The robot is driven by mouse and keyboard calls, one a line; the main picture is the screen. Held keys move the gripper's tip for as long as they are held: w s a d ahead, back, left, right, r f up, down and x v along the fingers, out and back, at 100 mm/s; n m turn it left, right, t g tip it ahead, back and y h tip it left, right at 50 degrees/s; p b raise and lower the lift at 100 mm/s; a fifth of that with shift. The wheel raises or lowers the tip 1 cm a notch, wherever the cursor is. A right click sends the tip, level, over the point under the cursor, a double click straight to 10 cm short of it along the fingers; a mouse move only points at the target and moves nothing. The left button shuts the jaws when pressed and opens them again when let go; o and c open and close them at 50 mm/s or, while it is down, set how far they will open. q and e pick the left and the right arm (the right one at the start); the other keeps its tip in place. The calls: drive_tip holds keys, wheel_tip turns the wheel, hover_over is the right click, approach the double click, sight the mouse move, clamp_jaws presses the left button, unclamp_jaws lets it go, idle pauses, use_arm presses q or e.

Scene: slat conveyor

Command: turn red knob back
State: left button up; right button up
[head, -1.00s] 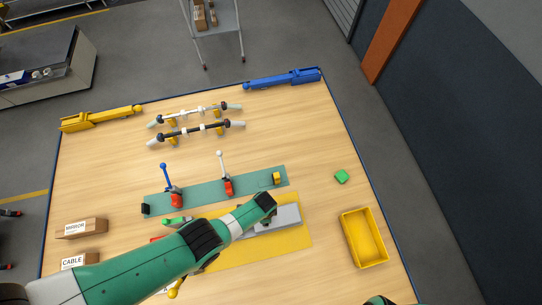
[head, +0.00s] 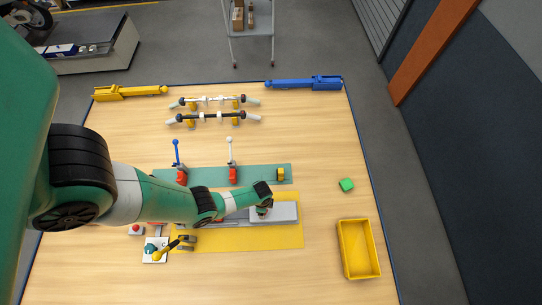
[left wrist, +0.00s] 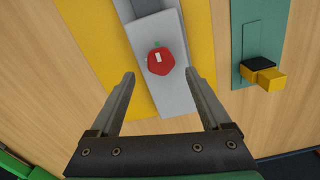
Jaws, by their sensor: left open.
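The red knob (left wrist: 160,61) with a small white mark sits on a grey plate (left wrist: 181,98) in the left wrist view. My left gripper (left wrist: 158,75) is open, its two fingers apart on either side of the knob in the picture, with a gap on each side. Nothing is between the fingertips but the view of the knob. In the head view my left gripper (head: 264,211) is over the grey plate (head: 286,212), and it mostly hides the knob. My right gripper is not in view.
A yellow mat (head: 280,240) lies under the grey plate. Behind it is a teal strip (head: 209,176) with a blue lever (head: 177,155) and a white lever (head: 230,149).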

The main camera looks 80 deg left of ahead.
use_arm(q)
wheel_tip(320, 180, down, 4)
drive_tip(key=shift+s+a+f+b, duration=0.1)
drive_tip(key=shift+a+b, duration=0.05)
drive_tip(key=shift+b, duration=1.05)
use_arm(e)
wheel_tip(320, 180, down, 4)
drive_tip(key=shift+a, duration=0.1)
use_arm(q)
drive_tip(key=shift+c, duration=0.2)
clamp_jaws()
